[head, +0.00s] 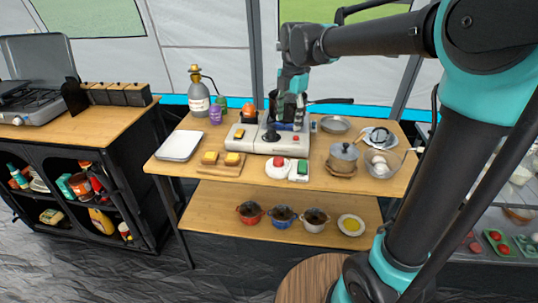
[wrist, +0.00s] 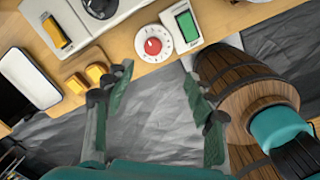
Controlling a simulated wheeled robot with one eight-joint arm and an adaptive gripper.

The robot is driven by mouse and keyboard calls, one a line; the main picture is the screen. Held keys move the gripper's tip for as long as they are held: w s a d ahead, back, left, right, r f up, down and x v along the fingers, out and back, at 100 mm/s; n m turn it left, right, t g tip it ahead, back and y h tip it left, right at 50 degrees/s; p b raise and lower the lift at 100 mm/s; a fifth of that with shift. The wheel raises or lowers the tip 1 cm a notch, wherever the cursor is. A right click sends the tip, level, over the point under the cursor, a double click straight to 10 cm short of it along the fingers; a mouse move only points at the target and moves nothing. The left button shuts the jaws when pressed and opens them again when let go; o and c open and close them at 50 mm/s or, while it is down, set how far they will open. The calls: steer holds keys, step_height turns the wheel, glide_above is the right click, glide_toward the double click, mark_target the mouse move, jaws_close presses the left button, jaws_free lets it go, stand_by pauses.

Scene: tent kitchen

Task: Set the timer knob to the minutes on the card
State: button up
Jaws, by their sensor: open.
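The timer is a white dial with a red knob (wrist: 153,45), lying near the front edge of the table. The red knob also shows in the head view (head: 278,162). Just right of it lies a white-framed card with a green face (wrist: 187,25), also in the head view (head: 302,170). Its number is too small to read. My gripper (wrist: 158,80) is open and empty, its fingers apart. In the wrist view the knob appears beyond the fingertips, between them and not touched.
A white stove (head: 262,139) stands behind the timer. A board with yellow blocks (head: 222,163) lies left; a lidded pot (head: 343,157) and a glass bowl (head: 381,164) stand right. Several small pots (head: 283,215) are on the lower shelf. A wooden barrel (wrist: 225,75) stands near me.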

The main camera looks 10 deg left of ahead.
mark_target(279, 159)
steer(key=shift+n, duration=0.7)
steer(key=a+f, duration=0.1)
steer(key=f, duration=1)
steer(key=w+a+f, duration=0.1)
steer(key=f, duration=0.4)
steer(key=shift+a+f, duration=0.3)
steer(key=c, duration=1.1)
